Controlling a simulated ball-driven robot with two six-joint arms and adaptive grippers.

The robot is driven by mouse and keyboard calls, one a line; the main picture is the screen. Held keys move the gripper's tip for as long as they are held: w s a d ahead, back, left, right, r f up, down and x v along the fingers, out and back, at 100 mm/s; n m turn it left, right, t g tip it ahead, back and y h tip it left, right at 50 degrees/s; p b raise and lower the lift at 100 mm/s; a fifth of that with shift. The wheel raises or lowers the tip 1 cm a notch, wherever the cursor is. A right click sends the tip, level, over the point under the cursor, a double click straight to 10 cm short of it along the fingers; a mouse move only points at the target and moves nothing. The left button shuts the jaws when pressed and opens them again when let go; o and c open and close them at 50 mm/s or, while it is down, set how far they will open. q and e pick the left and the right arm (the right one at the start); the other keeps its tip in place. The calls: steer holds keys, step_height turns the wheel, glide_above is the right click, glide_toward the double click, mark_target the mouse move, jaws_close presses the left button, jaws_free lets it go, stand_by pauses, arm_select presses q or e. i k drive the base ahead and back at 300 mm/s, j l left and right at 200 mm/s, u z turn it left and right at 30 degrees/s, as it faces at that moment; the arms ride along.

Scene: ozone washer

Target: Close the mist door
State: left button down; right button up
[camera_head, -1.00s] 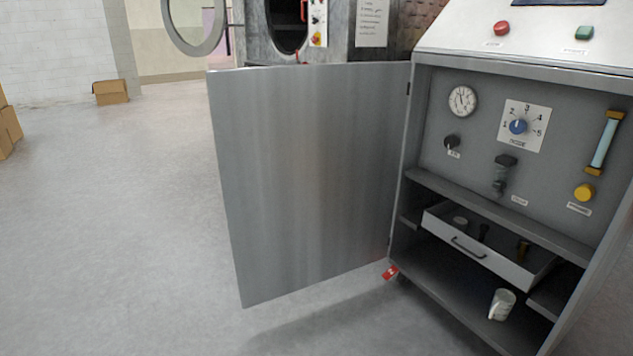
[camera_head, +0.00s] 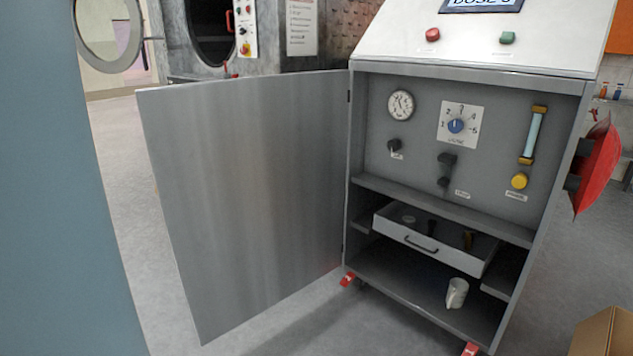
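The mist door is a flat grey metal door (camera_head: 245,205) on the left side of a grey cabinet (camera_head: 430,70). It stands wide open, swung out to the left. Its hinge edge is at the cabinet's left front upright. The cabinet's inside is exposed, with a dial gauge (camera_head: 400,105), a mode knob (camera_head: 456,125), a yellow knob (camera_head: 519,181) and a blue tube (camera_head: 533,135). Below, an open drawer (camera_head: 424,247) sits above a white mug (camera_head: 457,293) on the bottom shelf. Neither of my grippers is in view, and nothing touches the visible side of the door.
A flat blue-grey surface (camera_head: 60,220) covers the left edge; I cannot tell what it is. A red object (camera_head: 597,165) projects at the cabinet's right side. A cardboard box (camera_head: 603,333) stands lower right. A machine with an open round door (camera_head: 105,60) is behind.

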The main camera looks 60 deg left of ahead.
mark_target(249, 173)
steer(key=k+j, duration=0.1)
steer(key=j, duration=0.55)
steer(key=k+j, duration=0.1)
steer(key=j, duration=0.55)
steer(key=k+j, duration=0.1)
steer(key=j, duration=0.55)
steer(key=k+j, duration=0.1)
steer(key=j, duration=0.5)
steer(key=k+j, duration=0.1)
steer(key=j, duration=0.55)
steer(key=k+j, duration=0.1)
steer(key=j, duration=0.55)
steer(key=k+j, duration=0.1)
steer(key=j, duration=0.55)
